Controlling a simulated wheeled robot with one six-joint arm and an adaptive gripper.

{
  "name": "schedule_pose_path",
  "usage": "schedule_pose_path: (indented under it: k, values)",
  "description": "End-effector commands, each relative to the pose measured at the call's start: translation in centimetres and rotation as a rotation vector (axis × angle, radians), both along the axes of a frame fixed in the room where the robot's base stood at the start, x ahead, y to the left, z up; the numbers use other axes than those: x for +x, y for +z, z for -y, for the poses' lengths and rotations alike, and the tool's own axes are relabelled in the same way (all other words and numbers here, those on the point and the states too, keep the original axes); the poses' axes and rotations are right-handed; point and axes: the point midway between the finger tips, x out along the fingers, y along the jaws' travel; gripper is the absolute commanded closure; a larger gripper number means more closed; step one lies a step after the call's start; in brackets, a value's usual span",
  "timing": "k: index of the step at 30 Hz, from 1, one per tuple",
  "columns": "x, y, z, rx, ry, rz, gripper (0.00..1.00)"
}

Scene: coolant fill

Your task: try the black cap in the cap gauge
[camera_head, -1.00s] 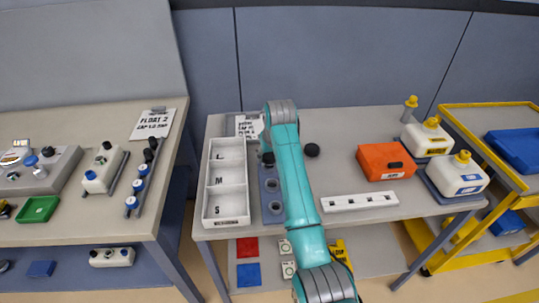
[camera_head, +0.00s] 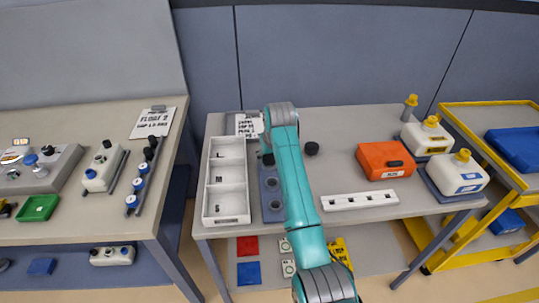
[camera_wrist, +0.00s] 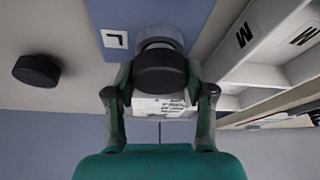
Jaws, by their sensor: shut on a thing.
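My gripper (camera_wrist: 159,72) is shut on a black cap (camera_wrist: 161,82), with one finger on each side of it. The cap gauge is a blue-grey plate (camera_wrist: 113,14) with an L label in the wrist view. A light grey round seat (camera_wrist: 158,36) on it lies partly behind the held cap. I cannot tell whether the cap touches that seat. In the head view the gauge (camera_head: 264,187) stands beside the tray, partly covered by my arm, with ring-shaped seats showing. A second black cap (camera_head: 312,149) lies loose on the table; it also shows in the wrist view (camera_wrist: 37,70).
A white tray (camera_head: 226,221) with L, M and S compartments stands left of the gauge. A white strip with holes (camera_head: 360,201), an orange box (camera_head: 386,160) and white jugs (camera_head: 425,138) are to the right. A paper sign (camera_head: 249,124) is at the back.

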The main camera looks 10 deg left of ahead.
Motion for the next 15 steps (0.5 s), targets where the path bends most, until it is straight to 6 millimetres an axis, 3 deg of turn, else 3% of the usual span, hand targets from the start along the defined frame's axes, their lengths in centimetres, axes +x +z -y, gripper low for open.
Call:
schedule_pose_path:
  k: [14, 15]
  values:
    - [-0.01, -0.86, 0.01, 0.000, 0.000, 0.000, 0.74]
    - [0.00, -0.83, 0.00, 0.000, 0.000, 0.000, 0.39]
